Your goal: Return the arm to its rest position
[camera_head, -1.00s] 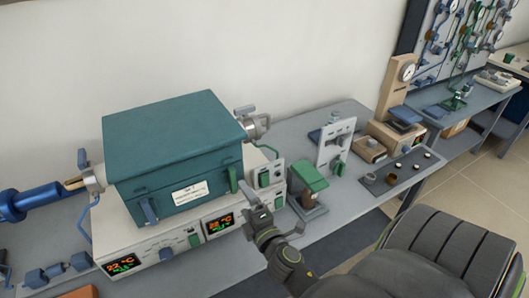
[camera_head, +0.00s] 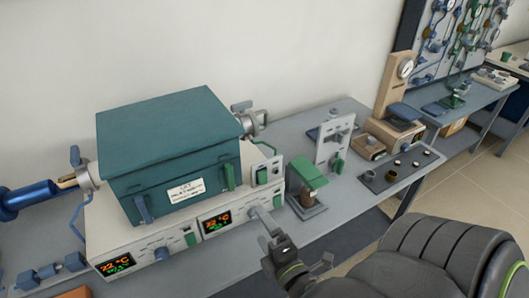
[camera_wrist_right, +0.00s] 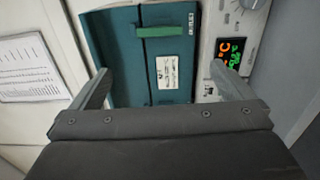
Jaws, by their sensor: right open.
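My right gripper (camera_head: 268,222) is in front of the furnace's control panel, near its right end, with its fingers pointing up and left toward the panel. In the right wrist view the gripper's two fingers (camera_wrist_right: 165,90) are spread wide with nothing between them. The teal muffle furnace (camera_head: 165,150) sits on its white control base (camera_head: 150,236), and its front with a green handle (camera_wrist_right: 163,31) shows beyond the fingers. The lid looks closed. Two displays read about 22 °C. My left gripper does not show.
A small green-topped device (camera_head: 306,175) stands right of the furnace. Further right are an upright grey stand (camera_head: 334,142), a dial gauge instrument (camera_head: 398,90) and a dark tray (camera_head: 400,168) of small cups. A blue cylinder (camera_head: 30,201) lies left of the furnace.

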